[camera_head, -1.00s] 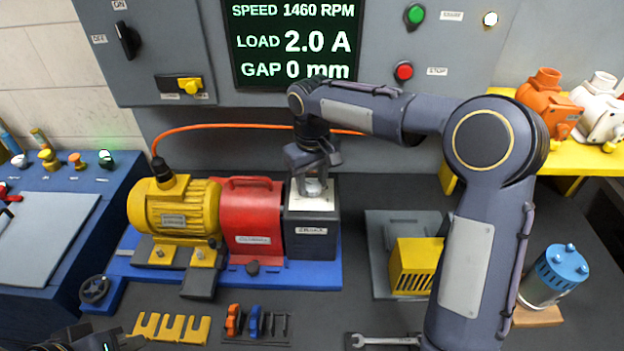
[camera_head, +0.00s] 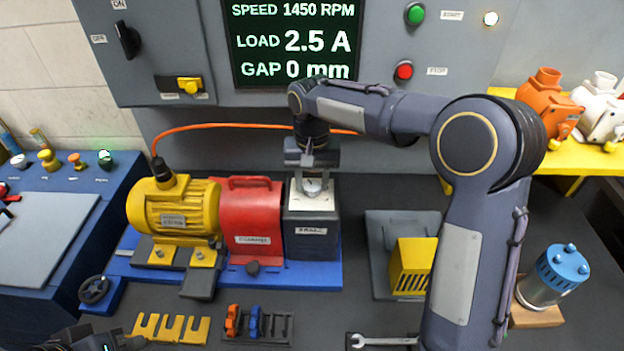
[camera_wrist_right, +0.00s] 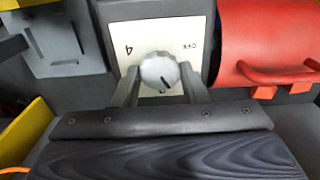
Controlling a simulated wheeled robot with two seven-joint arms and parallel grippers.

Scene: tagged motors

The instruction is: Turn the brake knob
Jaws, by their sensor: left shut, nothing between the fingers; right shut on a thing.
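The brake knob (camera_wrist_right: 159,70) is a round grey knob with a dark pointer line on a white dial plate (camera_wrist_right: 130,35). The plate shows "4" and "OFF" marks. It tops the dark brake box (camera_head: 312,240) at the right end of the motor row. My right gripper (camera_wrist_right: 160,82) is shut on the knob from above, one finger on each side. In the head view the right gripper (camera_head: 313,182) partly covers the knob. My left gripper (camera_head: 97,343) shows only in part at the bottom left edge, away from the brake; it is shut and empty.
The red coupling housing (camera_head: 250,215) and yellow motor (camera_head: 172,210) stand left of the brake on a blue base (camera_head: 310,275). The screen (camera_head: 293,42) reads 1450 RPM, 2.5 A, gap 0 mm. A yellow vented cover (camera_head: 411,268) stands to the right.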

